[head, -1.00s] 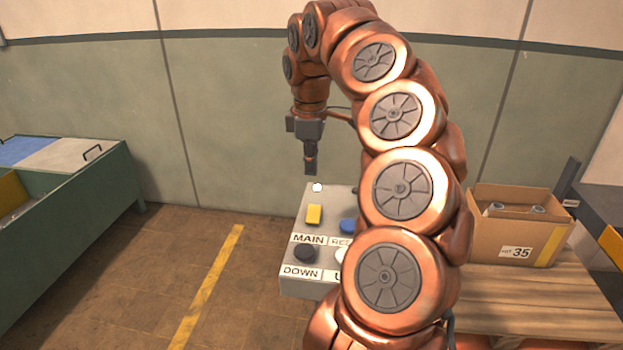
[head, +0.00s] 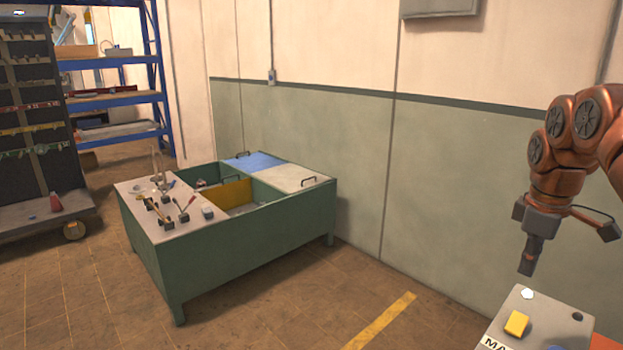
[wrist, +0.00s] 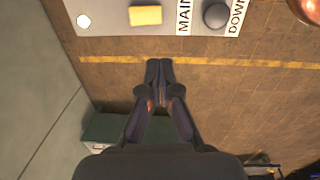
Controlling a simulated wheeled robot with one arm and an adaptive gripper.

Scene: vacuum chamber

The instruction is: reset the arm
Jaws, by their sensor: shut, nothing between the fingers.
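My gripper (head: 527,268) hangs at the right of the head view, pointing down from my copper-coloured arm. It is above the far end of a grey button box (head: 548,316). In the wrist view the two dark fingertips (wrist: 159,64) are together, with nothing between them. The box (wrist: 110,17) shows at the top there, with a yellow button (wrist: 145,15), a white button (wrist: 83,21) and a dark button (wrist: 215,14). The fingers are apart from the box. The rest of my arm is cut off by the right edge of the head view.
A green bench (head: 240,255) with blue and grey lids and several small levers stands left of centre. Blue shelving (head: 160,75) and a dark rack with a wheel (head: 35,130) are farther left. The floor between bench and box is clear, with a yellow line (head: 383,322).

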